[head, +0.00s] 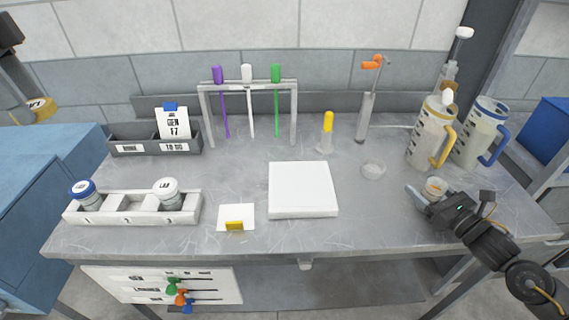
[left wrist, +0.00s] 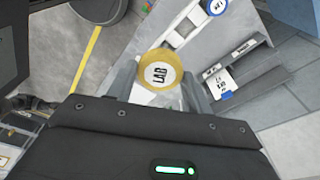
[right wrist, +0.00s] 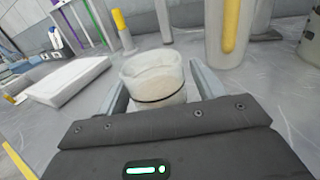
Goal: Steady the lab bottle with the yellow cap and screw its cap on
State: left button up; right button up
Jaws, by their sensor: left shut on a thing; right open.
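The yellow cap (head: 42,108) with a LAB label is at the far left of the head view, held by my left gripper (head: 27,110) away from the bench. In the left wrist view the cap (left wrist: 160,72) sits between the two shut fingers. The lab bottle (head: 435,187) is uncapped and upright on the right of the bench. In the right wrist view the bottle (right wrist: 154,78) shows its open mouth and pale contents. My right gripper (right wrist: 160,85) is open, one finger on each side of the bottle; contact cannot be told.
Two pitchers (head: 430,135) stand just behind the bottle. A white rack (head: 130,208) holds two capped jars at the left. A stand (head: 248,85) holds coloured rods behind.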

jog(key=c, duration=1.1)
jog(key=shift+r, duration=0.1)
pick_arm(q)
jog(key=shift+f+b, duration=0.35)
pick_arm(e)
jog(key=shift+r, duration=0.55)
pick_arm(q)
jog(key=shift+f, duration=0.25)
jog(key=shift+r, duration=0.5)
pick_arm(e)
jog(key=s+d+r, duration=0.3)
jog(key=s+r, duration=0.8)
jog(key=s, duration=0.2)
jog(key=shift+s+d+r, duration=0.25)
jog(key=shift+s+r, duration=0.05)
jog(key=shift+r, duration=0.05)
